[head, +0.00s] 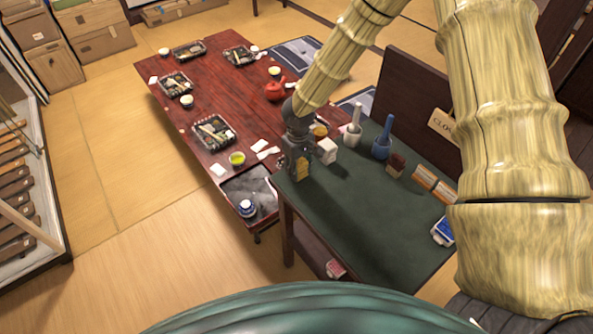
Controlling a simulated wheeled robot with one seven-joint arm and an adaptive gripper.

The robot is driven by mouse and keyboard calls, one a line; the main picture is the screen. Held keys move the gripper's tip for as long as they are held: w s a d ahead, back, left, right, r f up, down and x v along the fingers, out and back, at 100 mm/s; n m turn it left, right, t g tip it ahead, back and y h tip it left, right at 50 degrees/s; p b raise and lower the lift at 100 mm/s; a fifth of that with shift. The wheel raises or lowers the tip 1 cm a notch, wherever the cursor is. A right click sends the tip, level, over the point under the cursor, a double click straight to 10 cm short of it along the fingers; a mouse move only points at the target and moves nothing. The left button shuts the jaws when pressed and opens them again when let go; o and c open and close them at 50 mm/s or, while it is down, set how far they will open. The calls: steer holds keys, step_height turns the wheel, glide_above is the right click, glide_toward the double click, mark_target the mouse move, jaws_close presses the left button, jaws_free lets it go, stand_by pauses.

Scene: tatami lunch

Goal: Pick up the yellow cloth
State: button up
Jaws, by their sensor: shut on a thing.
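My gripper (299,168) points down at the left corner of the dark green side table (345,220). Its jaws are shut on a small yellow thing, which I take to be the yellow cloth (303,164). Only a small patch of it shows; the dark fingers hide the rest. I cannot tell whether it touches the tabletop.
A white block (327,150), a white mortar with pestle (353,135) and a blue one (382,146) stand just right of my gripper. A dark sign board (415,95) rises behind. The red dining table (150,75) with lunch boxes adjoins at left. The green table's front is clear.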

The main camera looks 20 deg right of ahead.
steer(key=shift+s+a+r+b, duration=0.1)
steer(key=shift+s+r+b, duration=0.25)
steer(key=shift+r, duration=0.2)
steer(key=shift+s+a+r+b, duration=0.1)
steer(key=shift+s+r+b, duration=0.1)
steer(key=shift+r+b, duration=0.25)
steer(key=s+a+r+b, duration=0.1)
steer(key=s+b, duration=0.1)
steer(key=s, duration=0.5)
steer(key=s+a+r+b, duration=0.1)
steer(key=s+a+b, duration=0.1)
steer(key=s, duration=0.5)
steer(key=shift+s+a, duration=0.15)
steer(key=shift+s, duration=0.15)
steer(key=o, duration=0.5)
steer(key=shift+c, duration=0.2)
steer(key=c, duration=0.3)
steer(key=shift+f, duration=0.1)
steer(key=shift+c, duration=0.2)
